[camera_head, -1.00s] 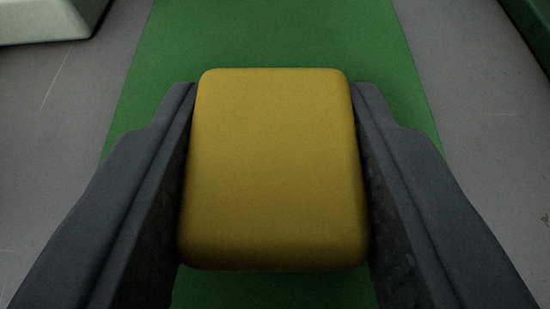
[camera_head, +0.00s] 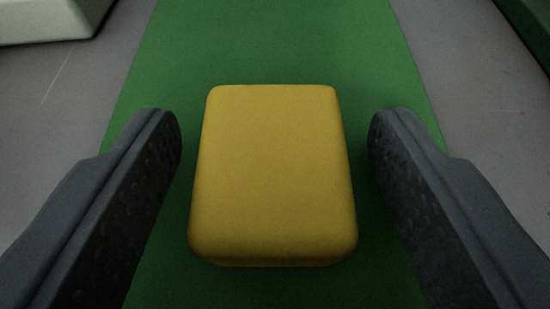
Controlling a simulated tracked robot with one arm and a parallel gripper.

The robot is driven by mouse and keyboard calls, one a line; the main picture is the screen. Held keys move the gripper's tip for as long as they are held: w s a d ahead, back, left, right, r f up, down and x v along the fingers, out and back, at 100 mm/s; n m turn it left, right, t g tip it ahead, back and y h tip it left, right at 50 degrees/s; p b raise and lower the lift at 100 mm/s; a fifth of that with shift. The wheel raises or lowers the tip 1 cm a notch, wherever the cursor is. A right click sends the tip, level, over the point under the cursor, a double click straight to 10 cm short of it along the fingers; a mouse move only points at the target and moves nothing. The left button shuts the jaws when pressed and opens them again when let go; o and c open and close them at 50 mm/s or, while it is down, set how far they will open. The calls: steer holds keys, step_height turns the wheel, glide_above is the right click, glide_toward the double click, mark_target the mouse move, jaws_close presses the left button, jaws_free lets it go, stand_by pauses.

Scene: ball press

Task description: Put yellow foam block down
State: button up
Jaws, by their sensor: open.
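The yellow foam block (camera_head: 273,175) is in the middle of the head camera view, over the green strip. It looks to be resting on the strip, though its underside is hidden. My gripper (camera_head: 274,125) is open, with one dark finger on each side of the block. Green shows between each finger and the block, so neither finger touches it.
The green strip (camera_head: 270,40) runs away from me along the grey floor (camera_head: 60,110). A pale object (camera_head: 45,20) stands at the top left. A dark green object (camera_head: 530,25) shows at the top right corner. The strip beyond the block is clear.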

steer(key=p+v, duration=0.2)
steer(key=v, duration=0.9)
